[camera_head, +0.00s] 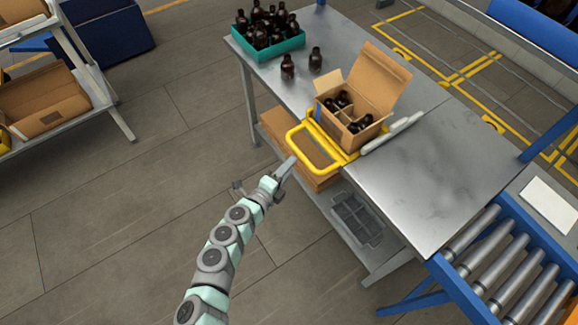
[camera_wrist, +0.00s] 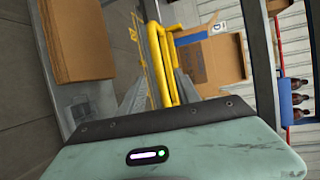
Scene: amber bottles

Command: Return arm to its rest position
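My arm reaches up from the bottom of the head view, with my gripper (camera_head: 288,167) out over the floor at the table's near side. In the wrist view, the two grey fingers of my gripper (camera_wrist: 160,85) stand apart with nothing held between them. A yellow handle frame (camera_head: 291,143) juts from the table edge just beyond the fingertips. It also shows past the fingers in the wrist view (camera_wrist: 156,50). Whether a finger touches it I cannot tell.
The metal table (camera_head: 440,165) bears an open cardboard box (camera_head: 375,85) of bottles, two loose amber bottles (camera_head: 288,67) and a teal crate (camera_head: 290,45) of bottles. Flattened cardboard (camera_wrist: 75,40) lies on the shelf below. A roller conveyor (camera_head: 505,265) stands right.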

